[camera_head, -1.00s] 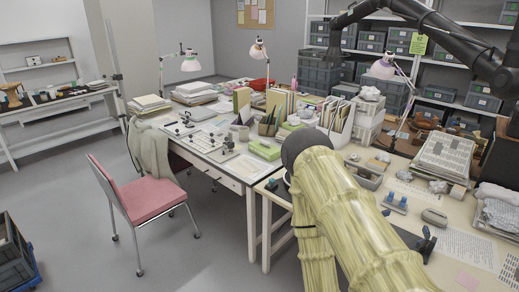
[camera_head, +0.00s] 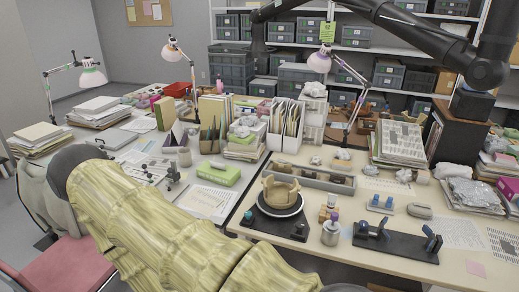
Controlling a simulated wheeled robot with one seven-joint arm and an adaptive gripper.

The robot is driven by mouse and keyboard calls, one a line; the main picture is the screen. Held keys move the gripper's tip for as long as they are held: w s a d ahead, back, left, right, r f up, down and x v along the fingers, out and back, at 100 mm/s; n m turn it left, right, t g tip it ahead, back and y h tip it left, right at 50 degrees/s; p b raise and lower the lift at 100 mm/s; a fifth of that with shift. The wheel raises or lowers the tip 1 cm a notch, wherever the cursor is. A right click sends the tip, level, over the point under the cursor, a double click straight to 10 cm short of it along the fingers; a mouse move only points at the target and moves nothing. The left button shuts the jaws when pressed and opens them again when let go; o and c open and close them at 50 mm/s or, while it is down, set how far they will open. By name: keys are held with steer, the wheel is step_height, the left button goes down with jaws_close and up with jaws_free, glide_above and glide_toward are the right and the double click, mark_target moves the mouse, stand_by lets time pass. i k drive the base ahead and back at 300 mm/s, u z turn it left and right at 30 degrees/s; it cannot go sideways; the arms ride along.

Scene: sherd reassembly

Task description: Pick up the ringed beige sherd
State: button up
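A partly built beige vessel with a jagged rim (camera_head: 280,192) stands on a round turntable with a dark square base (camera_head: 262,225). A long grey tray (camera_head: 312,179) behind it holds several small beige and brown pieces, among them a brownish piece (camera_head: 342,180) at its right end. I see no ring marking on any piece, so I cannot tell which is the ringed beige sherd. My gripper is not in view.
A jar (camera_head: 331,231), a black stand with blue clamps (camera_head: 396,240) and a grey oval object (camera_head: 419,211) crowd the table right of the turntable. A file box (camera_head: 285,125), lamps and paper stacks stand behind. The front right tabletop is fairly clear.

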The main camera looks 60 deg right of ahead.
mark_target(277, 167)
steer(key=z, duration=0.45)
steer(key=i, duration=0.9)
steer(key=z, duration=0.8)
